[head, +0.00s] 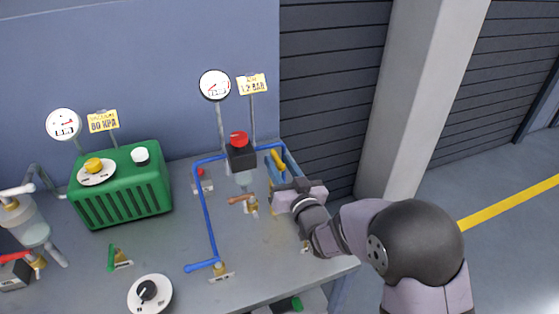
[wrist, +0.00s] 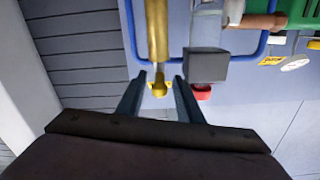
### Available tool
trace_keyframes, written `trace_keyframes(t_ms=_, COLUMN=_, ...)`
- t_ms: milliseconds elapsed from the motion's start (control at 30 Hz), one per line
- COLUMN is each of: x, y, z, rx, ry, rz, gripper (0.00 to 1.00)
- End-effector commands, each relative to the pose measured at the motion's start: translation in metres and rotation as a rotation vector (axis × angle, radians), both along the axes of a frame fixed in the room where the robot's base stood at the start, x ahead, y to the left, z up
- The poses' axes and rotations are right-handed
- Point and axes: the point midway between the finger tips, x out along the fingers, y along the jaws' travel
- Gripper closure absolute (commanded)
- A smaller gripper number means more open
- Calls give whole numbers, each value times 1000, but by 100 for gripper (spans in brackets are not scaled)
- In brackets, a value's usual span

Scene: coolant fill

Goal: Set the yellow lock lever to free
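My gripper (head: 272,184) is at the right side of the bench, close to the lever. In the wrist view my gripper (wrist: 159,76) has its two dark fingers apart, with the lever's end showing between the tips. I see a gap on both sides of it, and cannot tell how deep it sits between the fingers.
A black block (head: 241,157) with a red knob stands just left of the lever and shows close to one finger in the wrist view (wrist: 207,66). A blue pipe (head: 206,215) runs around it.

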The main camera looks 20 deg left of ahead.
Motion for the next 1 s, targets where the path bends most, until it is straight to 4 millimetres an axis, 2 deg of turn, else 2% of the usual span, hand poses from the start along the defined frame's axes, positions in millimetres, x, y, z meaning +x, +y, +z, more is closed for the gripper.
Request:
trace_keyframes(t_ms=367, x=4, y=3, z=-1, rx=-1, ry=1, rz=-1, gripper=67)
trace_keyframes(t_ms=433, x=4, y=3, z=-1, rx=-1, ry=1, rz=-1, gripper=79)
trace_keyframes(t_ms=500, x=4, y=3, z=-1, rx=0, ry=0, rz=-1, gripper=95)
trace_keyframes(t_ms=533, x=3, y=3, z=-1, rx=0, ry=0, rz=-1, gripper=100)
trace_keyframes(t_ms=1000, x=6, y=1, z=-1, rx=0, ry=-2, rz=49, gripper=100)
